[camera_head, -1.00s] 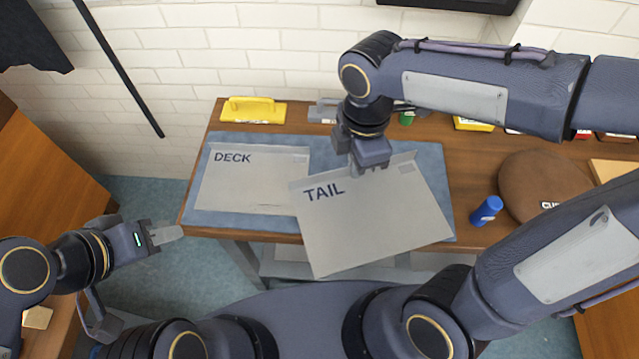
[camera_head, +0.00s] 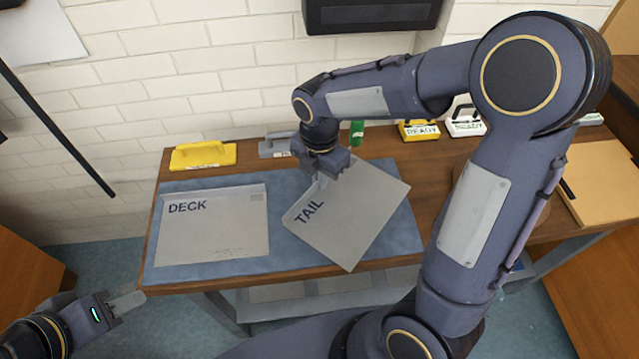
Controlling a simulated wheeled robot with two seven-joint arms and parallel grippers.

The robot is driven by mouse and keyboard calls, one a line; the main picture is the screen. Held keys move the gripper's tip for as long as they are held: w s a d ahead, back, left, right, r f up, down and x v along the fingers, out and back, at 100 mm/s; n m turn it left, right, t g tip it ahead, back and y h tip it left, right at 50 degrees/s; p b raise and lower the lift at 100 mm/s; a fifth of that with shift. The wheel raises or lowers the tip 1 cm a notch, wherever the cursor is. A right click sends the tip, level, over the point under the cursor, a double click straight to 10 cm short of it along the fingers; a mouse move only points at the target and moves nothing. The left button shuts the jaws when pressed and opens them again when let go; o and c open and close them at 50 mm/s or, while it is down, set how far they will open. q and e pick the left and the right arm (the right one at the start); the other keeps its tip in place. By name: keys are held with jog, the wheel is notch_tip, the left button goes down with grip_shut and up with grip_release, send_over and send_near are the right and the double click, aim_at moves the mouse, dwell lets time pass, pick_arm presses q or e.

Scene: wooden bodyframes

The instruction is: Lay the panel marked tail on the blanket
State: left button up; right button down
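The pale grey panel marked TAIL (camera_head: 348,222) is over the right part of the blue blanket (camera_head: 398,240), turned at an angle, its lower corner near the table's front edge. I cannot tell whether it touches the blanket. My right gripper (camera_head: 324,180) is at the panel's upper left edge and appears shut on it. A second panel, marked DECK (camera_head: 212,228), lies flat on the left part of the blanket. My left gripper (camera_head: 128,302) is low at the left, away from the table; its finger gap does not show clearly.
A yellow tool (camera_head: 203,156) and a grey tool (camera_head: 277,146) stand behind the blanket. A green object (camera_head: 357,132), a yellow READY sign (camera_head: 419,130) and a white READY sign (camera_head: 466,122) stand along the back. My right arm hides much of the table's right side.

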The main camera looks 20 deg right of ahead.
jog(key=shift+w+d+f, duration=0.2)
jog(key=shift+w+f, duration=0.2)
jog(key=shift+f, duration=0.15)
jog(key=shift+w+f, duration=0.2)
jog(key=shift+f, duration=1.5)
jog(key=shift+f, duration=0.1)
jog(key=shift+f+b, duration=0.15)
jog(key=shift+b, duration=0.15)
jog(key=c, duration=1.7)
grip_release()
